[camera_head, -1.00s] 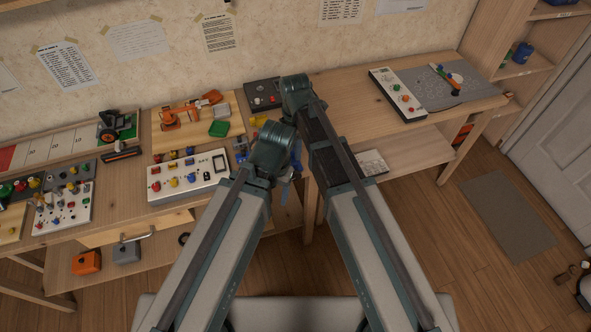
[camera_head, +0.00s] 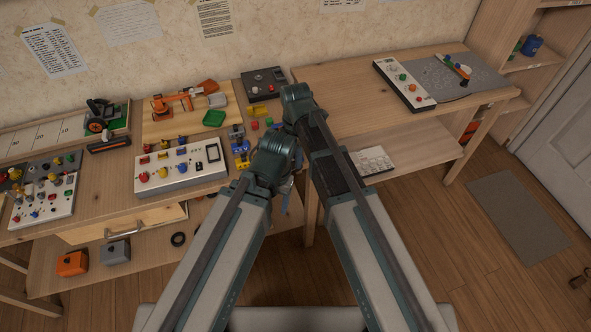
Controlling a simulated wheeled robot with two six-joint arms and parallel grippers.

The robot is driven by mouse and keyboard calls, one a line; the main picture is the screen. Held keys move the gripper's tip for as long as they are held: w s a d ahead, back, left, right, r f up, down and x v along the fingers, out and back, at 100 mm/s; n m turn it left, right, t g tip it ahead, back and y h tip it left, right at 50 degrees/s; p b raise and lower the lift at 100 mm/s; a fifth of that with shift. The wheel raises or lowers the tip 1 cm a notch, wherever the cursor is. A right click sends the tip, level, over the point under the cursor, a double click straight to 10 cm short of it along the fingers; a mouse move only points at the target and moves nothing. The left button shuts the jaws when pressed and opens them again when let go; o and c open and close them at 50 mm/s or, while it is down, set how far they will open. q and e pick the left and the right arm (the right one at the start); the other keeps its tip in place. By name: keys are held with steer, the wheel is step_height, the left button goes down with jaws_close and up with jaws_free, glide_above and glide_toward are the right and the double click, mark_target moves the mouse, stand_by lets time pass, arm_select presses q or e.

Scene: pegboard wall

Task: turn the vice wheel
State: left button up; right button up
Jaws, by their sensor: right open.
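A small blue and yellow device (camera_head: 240,147) that looks like the vice stands on the left workbench (camera_head: 105,185), just left of my arms. Its wheel is too small to make out clearly. My two arms reach forward from the bottom of the view, and their dark green joints come close together near the middle. My right gripper (camera_head: 288,184) shows only as a small part between the arms, mostly hidden, and it is open. It is below and right of the blue and yellow device, apart from it. My left gripper is not visible.
A dark box (camera_head: 264,84) stands at the back. Another bench (camera_head: 345,95) is at right. Floor is open at lower right.

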step_height(320, 180, down, 4)
steer(key=b, duration=0.2)
steer(key=shift+r+b, duration=0.15)
steer(key=shift+b, duration=0.15)
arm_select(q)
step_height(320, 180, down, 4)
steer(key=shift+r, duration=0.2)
arm_select(e)
jaws_close()
